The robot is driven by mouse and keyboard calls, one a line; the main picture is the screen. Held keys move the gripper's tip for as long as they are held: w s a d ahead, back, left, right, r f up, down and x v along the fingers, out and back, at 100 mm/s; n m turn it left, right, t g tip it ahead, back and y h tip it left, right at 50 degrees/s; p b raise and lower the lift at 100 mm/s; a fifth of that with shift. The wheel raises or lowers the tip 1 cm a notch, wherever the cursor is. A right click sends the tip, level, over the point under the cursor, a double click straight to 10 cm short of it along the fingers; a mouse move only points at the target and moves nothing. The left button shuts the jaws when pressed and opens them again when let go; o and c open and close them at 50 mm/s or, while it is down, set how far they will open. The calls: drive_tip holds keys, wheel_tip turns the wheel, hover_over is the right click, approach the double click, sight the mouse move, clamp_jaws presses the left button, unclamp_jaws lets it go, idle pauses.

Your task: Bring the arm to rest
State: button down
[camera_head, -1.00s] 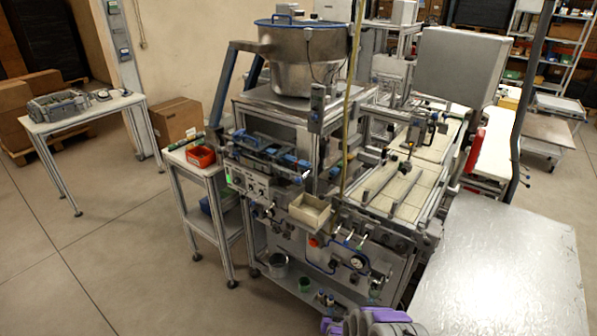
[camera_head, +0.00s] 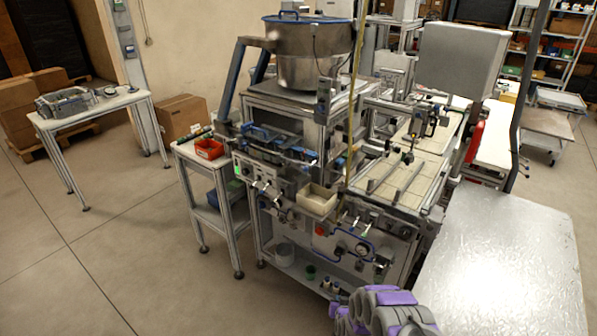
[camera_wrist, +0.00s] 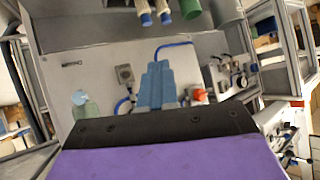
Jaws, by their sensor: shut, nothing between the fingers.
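My arm (camera_head: 385,312), purple and grey, shows at the bottom edge of the head view, folded low in front of the machine. Its gripper cannot be made out there. In the wrist view my gripper (camera_wrist: 158,72) shows as light-blue fingers close together beyond a black and purple plate. The fingers are shut with nothing held. Behind them is the grey panel (camera_wrist: 95,75) of the machine, with a blue hose and a red knob; whether the fingers touch it cannot be told.
The machine (camera_head: 310,200) with a metal bowl (camera_head: 310,60) stands ahead. A bare metal table (camera_head: 500,265) is close on the right. A small side table with a red bin (camera_head: 209,149) stands left of the machine. Another table (camera_head: 90,110) is further left. Floor at lower left is clear.

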drive_tip(key=d+r+n+g+h, duration=0.1)
drive_tip(key=d+r+g, duration=0.15)
drive_tip(key=r, duration=0.75)
drive_tip(key=d+r+g, duration=0.2)
drive_tip(key=d+r, duration=0.2)
drive_tip(key=r, duration=0.6)
drive_tip(key=s+r+g+h, duration=0.1)
drive_tip(key=s+r, duration=0.4)
drive_tip(key=r, duration=0.3)
drive_tip(key=s+r+g, duration=0.1)
drive_tip(key=s+r, duration=0.4)
drive_tip(key=r, duration=0.2)
drive_tip(key=s+a+r+g, duration=0.2)
drive_tip(key=s+r, duration=0.4)
drive_tip(key=s, duration=0.8)
drive_tip(key=s+a+r+g+y, duration=0.1)
drive_tip(key=s+a+r, duration=0.3)
drive_tip(key=s, duration=1)
drive_tip(key=s+a+r+g, duration=0.2)
drive_tip(key=s+r, duration=0.7)
drive_tip(key=s, duration=0.5)
drive_tip(key=shift+s+a+n+g+y, duration=0.3)
drive_tip(key=shift+a+g+y, duration=0.1)
drive_tip(key=shift+g, duration=0.35)
drive_tip(key=shift+w, duration=0.1)
